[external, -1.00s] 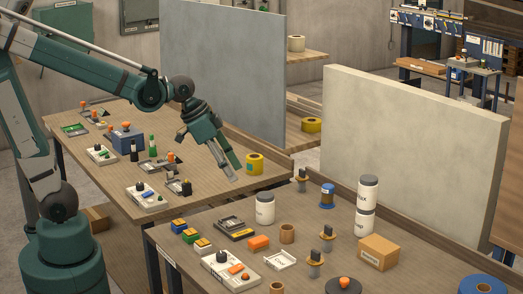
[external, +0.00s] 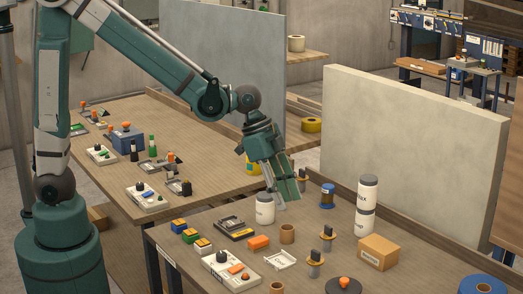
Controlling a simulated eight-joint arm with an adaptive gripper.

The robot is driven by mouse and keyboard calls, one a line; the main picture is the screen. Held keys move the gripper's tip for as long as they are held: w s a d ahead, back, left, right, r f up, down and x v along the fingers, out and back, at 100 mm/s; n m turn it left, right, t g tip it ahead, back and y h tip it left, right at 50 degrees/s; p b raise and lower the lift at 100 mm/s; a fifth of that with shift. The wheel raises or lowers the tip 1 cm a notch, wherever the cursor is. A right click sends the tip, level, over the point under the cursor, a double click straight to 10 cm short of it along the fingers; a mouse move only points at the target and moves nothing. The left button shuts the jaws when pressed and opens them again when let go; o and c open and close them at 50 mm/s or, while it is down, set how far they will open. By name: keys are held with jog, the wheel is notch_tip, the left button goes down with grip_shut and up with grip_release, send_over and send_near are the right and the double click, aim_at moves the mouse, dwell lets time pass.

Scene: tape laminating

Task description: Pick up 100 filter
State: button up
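I cannot make out a "100 filter" label on any object, so I cannot tell which thing it is. My gripper (external: 288,202) points down over the back left of the near table, just right of a white lidded jar (external: 265,210), and its fingers partly overlap the view of the jar's surroundings. I see nothing held in it, but its finger gap is too small to judge. Two white jars are stacked, upper (external: 368,189) on lower (external: 364,222), at the back right. A cardboard box (external: 378,252) sits in front of them.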

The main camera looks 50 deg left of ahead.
aim_at(314, 250)
jog(key=d+f+m+p, duration=0.1)
jog(key=d, duration=0.3)
jog(key=s+d+f+m+g+p, duration=0.1)
jog(key=d+f, duration=0.1)
jog(key=d, duration=0.3)
jog(key=s+d+f+m+p, duration=0.1)
jog(key=d, duration=0.3)
jog(key=shift+d+f+m+g, duration=0.15)
jog(key=shift+f+m+g, duration=0.2)
jog(key=shift+m+g, duration=0.05)
jog(key=shift+x, duration=1.3)
jog(key=shift+d+f, duration=0.1)
jog(key=shift+b+x, duration=0.35)
jog(key=shift+x, duration=2.1)
jog(key=shift+c, duration=0.6)
jog(key=c, duration=0.4)
